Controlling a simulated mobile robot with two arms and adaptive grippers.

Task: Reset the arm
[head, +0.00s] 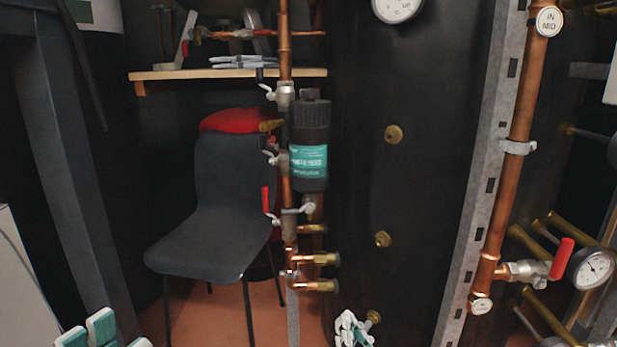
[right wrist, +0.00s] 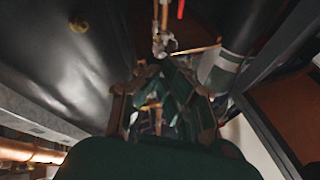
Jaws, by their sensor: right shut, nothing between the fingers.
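My right gripper (head: 352,330) shows at the bottom of the head view, right of the copper pipe and in front of the large black tank. It is shut and empty. In the right wrist view its green and brown fingers (right wrist: 162,95) fill the middle, with pipework beyond them. My left gripper (head: 98,334) shows only in part at the bottom left edge of the head view, as pale and teal finger pieces. Most of it is cut off, so its opening is unclear. Neither gripper visibly holds anything.
A dark chair (head: 222,205) stands left of a copper pipe (head: 284,60) with valves and a black filter (head: 310,145). The black tank (head: 420,180) has brass fittings. A red-handled valve (head: 530,268) and gauge (head: 590,268) are at right. A wooden shelf (head: 175,75) is behind.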

